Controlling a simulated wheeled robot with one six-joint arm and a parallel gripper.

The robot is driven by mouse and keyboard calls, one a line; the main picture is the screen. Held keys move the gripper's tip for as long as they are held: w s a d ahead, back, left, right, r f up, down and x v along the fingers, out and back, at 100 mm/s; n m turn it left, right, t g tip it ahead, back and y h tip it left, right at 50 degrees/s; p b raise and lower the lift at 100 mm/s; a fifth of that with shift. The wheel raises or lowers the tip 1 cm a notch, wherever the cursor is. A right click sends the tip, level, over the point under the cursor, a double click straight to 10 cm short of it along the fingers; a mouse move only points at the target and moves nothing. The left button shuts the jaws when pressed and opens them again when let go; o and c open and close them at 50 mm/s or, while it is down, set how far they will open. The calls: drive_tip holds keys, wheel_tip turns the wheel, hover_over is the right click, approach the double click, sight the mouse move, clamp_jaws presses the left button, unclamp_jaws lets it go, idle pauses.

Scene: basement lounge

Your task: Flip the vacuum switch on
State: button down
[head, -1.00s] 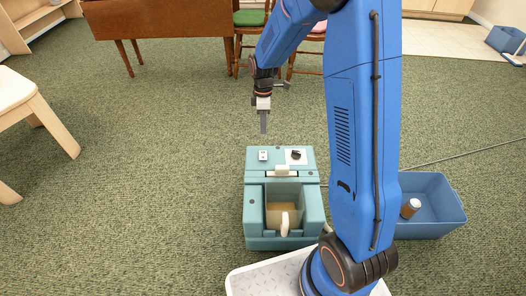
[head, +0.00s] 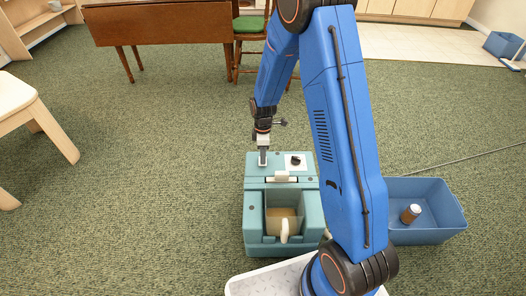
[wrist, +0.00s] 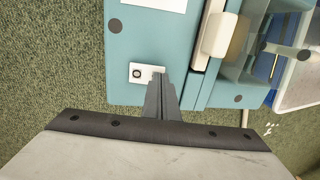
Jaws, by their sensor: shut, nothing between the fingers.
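The teal vacuum (head: 252,172) stands on the carpet in front of me, with a white handle and a clear bin at its front. Its top carries a small white switch plate on the left and a white square with a black knob (head: 295,161) on the right. In the wrist view the switch plate (wrist: 136,73) shows a dark round mark at one end. My gripper (head: 263,163) is shut and empty, pointing down at the switch plate. In the wrist view the fingertips (wrist: 158,78) overlap the plate's other end and hide it; I cannot tell whether they touch.
A blue bin (head: 435,235) with a brown jar (head: 411,213) in it stands right of the vacuum. A wooden table (head: 175,25) and a chair with a green seat (head: 249,19) stand behind. A pale stool (head: 30,115) is at the left. Open carpet lies between.

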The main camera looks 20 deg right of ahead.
drive_tip(key=shift+f, duration=0.35)
drive_tip(key=shift+s, duration=0.1)
drive_tip(key=shift+f, duration=0.25)
drive_tip(key=shift+w+d+r, duration=0.2)
drive_tip(key=shift+w+r, duration=0.15)
drive_tip(key=shift+w, duration=0.3)
idle(0.3)
wheel_tip(320, 180, up, 14)
drive_tip(key=s, duration=0.1)
drive_tip(key=shift+s+a, duration=0.25)
drive_tip(key=shift+s, duration=0.05)
